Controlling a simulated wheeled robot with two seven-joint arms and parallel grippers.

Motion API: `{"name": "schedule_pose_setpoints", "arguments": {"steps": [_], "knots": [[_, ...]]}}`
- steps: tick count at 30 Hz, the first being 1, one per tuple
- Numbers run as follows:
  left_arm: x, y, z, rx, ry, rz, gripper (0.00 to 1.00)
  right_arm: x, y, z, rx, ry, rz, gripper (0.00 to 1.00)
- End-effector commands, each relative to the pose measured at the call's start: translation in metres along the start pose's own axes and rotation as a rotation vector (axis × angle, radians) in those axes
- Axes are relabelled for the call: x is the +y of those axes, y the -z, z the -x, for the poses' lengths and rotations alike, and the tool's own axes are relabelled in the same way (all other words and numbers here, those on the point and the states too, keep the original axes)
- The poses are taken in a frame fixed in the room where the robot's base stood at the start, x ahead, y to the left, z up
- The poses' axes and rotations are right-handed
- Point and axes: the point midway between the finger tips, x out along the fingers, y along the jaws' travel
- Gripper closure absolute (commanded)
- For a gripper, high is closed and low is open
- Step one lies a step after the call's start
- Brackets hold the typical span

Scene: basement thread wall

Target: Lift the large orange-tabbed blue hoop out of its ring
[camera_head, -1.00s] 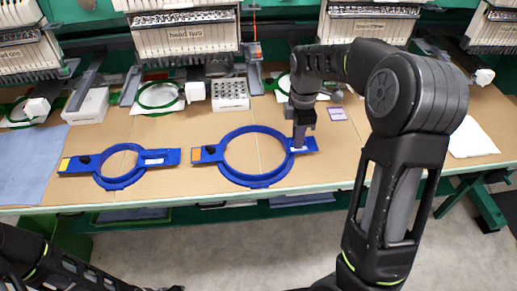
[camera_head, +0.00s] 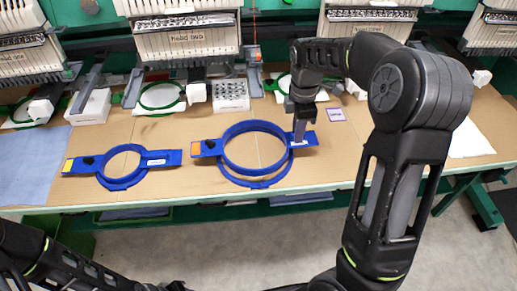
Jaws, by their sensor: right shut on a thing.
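The large blue hoop (camera_head: 224,157) with an orange tab (camera_head: 196,148) is at the middle of the table. Its upper ring is raised above a second blue ring (camera_head: 262,185), which shows below it along the front edge. My right gripper (camera_head: 299,135) points down at the hoop's right arm and is shut on it, by the white label. The fingertips are partly hidden. My left arm comes in at the lower left; its gripper (camera_head: 175,287) is low at the bottom edge, cut off and unclear.
A smaller blue hoop (camera_head: 104,178) with a yellow tab lies to the left. A blue cloth (camera_head: 33,165) is at the far left. Behind stand embroidery heads, green hoops (camera_head: 162,96) and a white box with holes (camera_head: 231,96).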

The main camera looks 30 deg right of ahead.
Motion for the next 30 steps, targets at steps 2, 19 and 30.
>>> {"name": "schedule_pose_setpoints", "arguments": {"steps": [2, 19, 30], "knots": [[0.0, 0.0, 0.0, 0.0, 0.0, 0.0, 0.64, 0.0, 0.0, 0.0, 0.0, 0.0, 0.0, 1.0], [0.008, 0.0, 0.021, 0.0, 0.0, 0.0, 0.64, 0.0, 0.0, 0.028, 0.0, 0.0, 0.0, 1.0], [0.017, 0.0, 0.043, 0.0, 0.0, 0.0, 0.64, 0.0, 0.0, 0.058, 0.0, 0.0, 0.001, 1.0]]}}
